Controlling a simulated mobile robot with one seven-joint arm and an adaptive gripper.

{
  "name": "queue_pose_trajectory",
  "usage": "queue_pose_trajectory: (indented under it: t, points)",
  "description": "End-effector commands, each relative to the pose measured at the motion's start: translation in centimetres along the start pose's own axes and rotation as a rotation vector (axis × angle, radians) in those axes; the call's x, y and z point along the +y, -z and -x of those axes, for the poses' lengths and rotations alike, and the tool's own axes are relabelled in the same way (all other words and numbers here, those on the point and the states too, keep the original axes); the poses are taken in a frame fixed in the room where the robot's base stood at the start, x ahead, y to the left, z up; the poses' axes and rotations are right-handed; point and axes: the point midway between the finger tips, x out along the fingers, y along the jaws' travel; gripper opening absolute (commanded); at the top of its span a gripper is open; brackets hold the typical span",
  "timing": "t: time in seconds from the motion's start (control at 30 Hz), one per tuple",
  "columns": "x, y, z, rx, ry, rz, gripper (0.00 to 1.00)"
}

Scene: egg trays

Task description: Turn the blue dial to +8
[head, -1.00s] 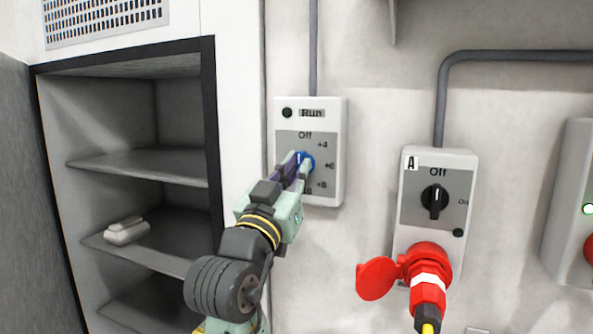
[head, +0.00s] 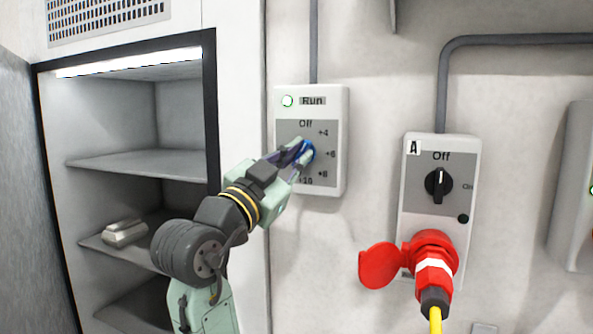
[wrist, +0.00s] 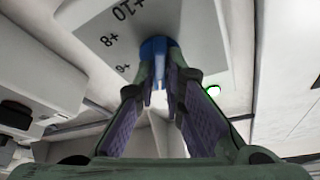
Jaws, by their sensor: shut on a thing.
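The blue dial (head: 310,150) sits on a white control box (head: 341,115) on the wall. Its printed marks include Off, +4, +6, +8 and +10. My gripper (head: 301,154) reaches in from the lower left, with its fingertips shut on the dial. In the wrist view the blue dial (wrist: 153,47) shows between the fingertips, near the +6, +8 and +10 marks. The fingers hide much of the dial, and I cannot tell which mark it points to. The Run lamp (head: 288,101) is lit green.
An open cabinet with shelves (head: 140,163) stands left, holding a small pale object (head: 124,233). To the right is box A with a black switch (head: 438,185) and a red plug (head: 433,262) with a yellow cable. Bare wall lies between the boxes.

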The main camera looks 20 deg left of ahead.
Motion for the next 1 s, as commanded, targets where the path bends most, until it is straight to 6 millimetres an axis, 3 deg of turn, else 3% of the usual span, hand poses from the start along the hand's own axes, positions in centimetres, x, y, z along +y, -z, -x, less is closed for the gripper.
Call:
queue_pose_trajectory:
  t: [1.0]
  points:
    - [-0.39, 0.3, -0.12, -0.001, -0.37, -0.892, 0.0]
